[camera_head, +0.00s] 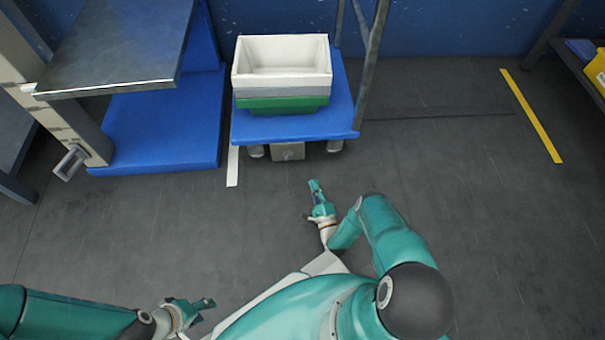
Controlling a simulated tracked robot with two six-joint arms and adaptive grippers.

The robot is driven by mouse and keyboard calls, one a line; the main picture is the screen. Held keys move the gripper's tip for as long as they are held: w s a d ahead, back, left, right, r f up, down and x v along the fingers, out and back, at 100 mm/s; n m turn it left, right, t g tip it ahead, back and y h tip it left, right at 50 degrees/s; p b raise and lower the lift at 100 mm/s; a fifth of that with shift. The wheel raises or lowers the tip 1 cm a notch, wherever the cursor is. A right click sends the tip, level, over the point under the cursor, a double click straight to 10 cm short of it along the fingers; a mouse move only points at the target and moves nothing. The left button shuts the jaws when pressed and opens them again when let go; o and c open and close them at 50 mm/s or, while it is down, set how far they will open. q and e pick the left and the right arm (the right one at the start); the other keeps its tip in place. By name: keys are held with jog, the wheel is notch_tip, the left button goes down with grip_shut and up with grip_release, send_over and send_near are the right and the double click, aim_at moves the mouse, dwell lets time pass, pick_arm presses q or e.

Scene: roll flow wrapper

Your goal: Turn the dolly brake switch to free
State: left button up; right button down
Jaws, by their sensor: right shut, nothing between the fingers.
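The dolly (345,112) is a low blue platform on casters near the back wall, with a dark metal frame at its right. A small grey-beige box (288,151) sits under its front edge between two casters; a tiny mark shows on its face, but the switch position is too small to tell. My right gripper (315,186) is shut and empty, in front of the dolly and a little right of the box, apart from it. My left gripper (206,303) is low in the picture, well away from the dolly; its fingers are too small to judge.
Stacked white, grey and green crates (282,92) stand on the dolly. A metal-topped table (120,88) with a blue base is at the left. A white strip (233,166) and a yellow strip (531,115) mark the floor. Open floor lies right of the dolly.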

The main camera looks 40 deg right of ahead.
jog(key=b+x, duration=0.3)
jog(key=x, duration=0.7)
jog(key=shift+f+b, duration=0.15)
jog(key=shift+b, duration=0.15)
pick_arm(q)
jog(key=shift+f, duration=1.85)
pick_arm(e)
jog(key=shift+w+a+r, duration=0.4)
jog(key=shift+a+r, duration=0.2)
jog(key=shift+a, duration=0.15)
jog(key=shift+w+a+r, duration=0.4)
jog(key=shift+a+r, duration=0.15)
jog(key=shift+a, duration=0.25)
pick_arm(q)
jog(key=shift+a+r, duration=0.1)
jog(key=shift+r, duration=0.1)
pick_arm(e)
jog(key=shift+s+d, duration=0.1)
jog(key=shift+d, duration=0.05)
